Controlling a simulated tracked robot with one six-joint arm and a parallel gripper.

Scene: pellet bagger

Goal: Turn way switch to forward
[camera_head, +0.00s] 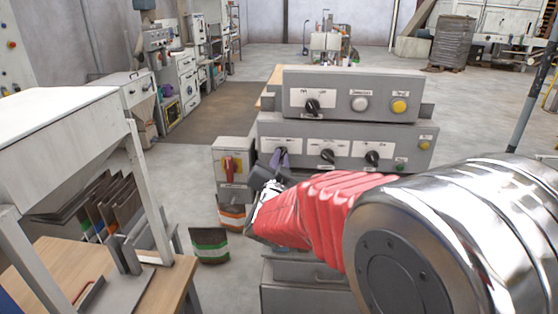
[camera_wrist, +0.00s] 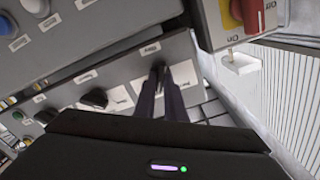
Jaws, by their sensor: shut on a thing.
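My gripper (camera_head: 277,163) is at the left end of the lower grey control panel, at the black rotary knob there. In the wrist view, its two dark fingers (camera_wrist: 164,80) are closed on this left knob (camera_wrist: 158,66), one on each side. The fingers hide much of the knob, so its pointing direction cannot be told. Two more black knobs, the middle one (camera_head: 327,156) and the right one (camera_head: 372,157), sit to its right on the same panel. The labels are too small to read, so I cannot confirm which is the way switch.
An upper panel has a black knob (camera_head: 313,106), a white button (camera_head: 360,103) and a yellow button (camera_head: 399,106). A box with a red and yellow main switch (camera_head: 230,166) stands just left of my gripper. A white-topped table (camera_head: 60,118) stands further left.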

